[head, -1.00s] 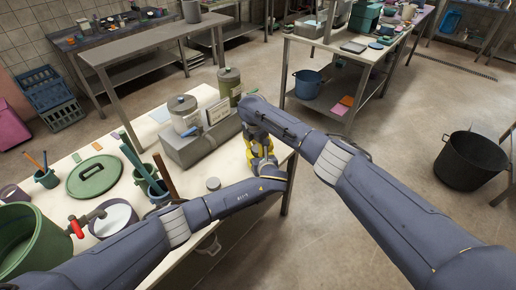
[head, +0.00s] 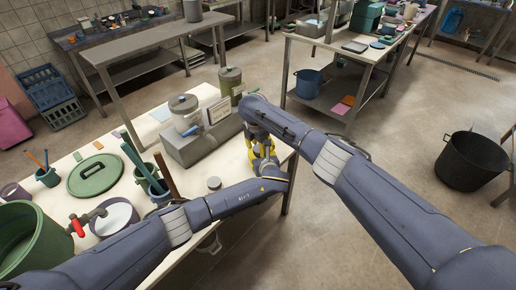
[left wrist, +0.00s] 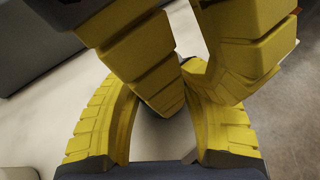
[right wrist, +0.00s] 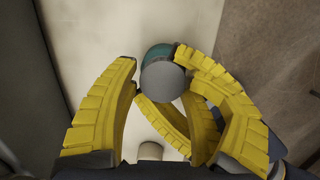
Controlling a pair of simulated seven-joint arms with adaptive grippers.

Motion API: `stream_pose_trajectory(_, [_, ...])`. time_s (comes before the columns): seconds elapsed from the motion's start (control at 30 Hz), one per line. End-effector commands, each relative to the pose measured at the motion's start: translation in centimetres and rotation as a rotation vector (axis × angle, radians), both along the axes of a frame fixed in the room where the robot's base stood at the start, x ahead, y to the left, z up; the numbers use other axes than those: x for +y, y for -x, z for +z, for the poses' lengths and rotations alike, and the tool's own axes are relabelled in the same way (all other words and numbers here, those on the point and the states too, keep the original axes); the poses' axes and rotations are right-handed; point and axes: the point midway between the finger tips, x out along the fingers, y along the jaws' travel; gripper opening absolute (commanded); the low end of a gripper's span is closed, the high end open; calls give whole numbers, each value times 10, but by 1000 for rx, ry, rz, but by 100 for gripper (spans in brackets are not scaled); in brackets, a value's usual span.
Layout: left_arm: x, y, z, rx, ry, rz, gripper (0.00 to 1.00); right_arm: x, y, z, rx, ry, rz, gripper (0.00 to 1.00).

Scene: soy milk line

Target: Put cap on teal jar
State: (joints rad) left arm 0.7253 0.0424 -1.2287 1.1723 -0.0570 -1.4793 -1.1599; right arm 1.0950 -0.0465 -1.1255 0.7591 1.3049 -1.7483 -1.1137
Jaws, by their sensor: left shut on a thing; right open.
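The teal jar (right wrist: 155,50) shows as a teal curved part in the right wrist view, next to a grey round cap (right wrist: 163,80) that overlaps it. I cannot tell whether the cap is seated. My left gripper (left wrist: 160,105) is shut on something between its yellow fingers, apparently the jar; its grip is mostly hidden. My right gripper (right wrist: 155,65) is open, its fingers spread on both sides of the cap and jar and crossing close over the left fingers. In the head view both grippers meet at the table's right edge and the jar is hidden.
A small grey-topped container (head: 214,184) stands on the pale table (head: 122,208) near my left forearm. A grey block (head: 190,148) with larger jars is behind the grippers. A green pot (head: 30,235) and a round green lid (head: 95,174) are at left.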

Motion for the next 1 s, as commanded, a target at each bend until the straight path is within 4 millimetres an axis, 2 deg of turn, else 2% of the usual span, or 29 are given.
stream_pose_trajectory(0.03, [5, -11, 16, -29, 1, 12, 0, -5, 8, -10, 23, 5, -9, 68])
stream_pose_trajectory(0.4, [8, -11, 13, -24, -4, 15, 0, -6, 6, 26, 20, 7, -9, 68])
stream_pose_trajectory(0.77, [11, -8, 7, -13, -8, 16, 0, -7, 4, 33, 12, 11, -7, 66])
stream_pose_trajectory(1.0, [11, -9, 7, -14, -6, 17, 0, -7, 4, 33, 12, 11, -6, 92])
